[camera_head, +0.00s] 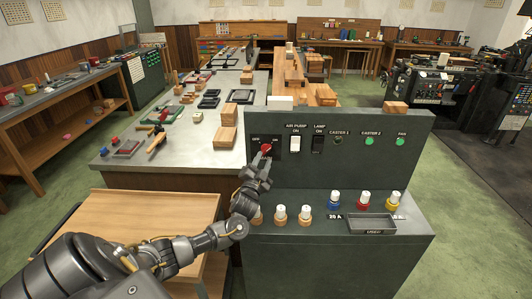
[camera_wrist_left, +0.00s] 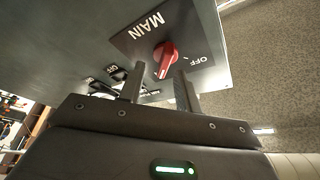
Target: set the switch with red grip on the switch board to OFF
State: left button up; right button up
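The switch board (camera_head: 350,165) is a dark green console with a row of controls. The switch with red grip (camera_head: 266,148) is at the left of its upright face, with OFF on its left and ON on its right in the head view. My left gripper (camera_head: 262,166) is just in front of and below this switch. In the left wrist view the red grip (camera_wrist_left: 165,58) shows beside the words MAIN and OFF. The left gripper's two fingers (camera_wrist_left: 160,74) are apart, with the grip's near end between or just beyond their tips; contact cannot be told. My right gripper is not in view.
A white rocker switch (camera_head: 295,143) and a black lamp switch (camera_head: 318,144) are right of the red grip. A wooden block (camera_head: 396,107) rests on the board's top.

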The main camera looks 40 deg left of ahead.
aim_at(265, 153)
pick_arm(q)
jog(key=shift+w+a+r, duration=0.3)
jog(key=shift+w+r, duration=0.1)
jog(key=shift+w, duration=0.15)
jog(key=shift+w+a+r, duration=0.15)
jog(key=shift+a+r, duration=0.05)
jog(key=shift+w+a+r, duration=0.1)
jog(key=shift+w+r, duration=0.05)
jog(key=shift+w, duration=0.4)
jog(key=shift+s, duration=0.1)
jog(key=c, duration=0.6)
grip_shut()
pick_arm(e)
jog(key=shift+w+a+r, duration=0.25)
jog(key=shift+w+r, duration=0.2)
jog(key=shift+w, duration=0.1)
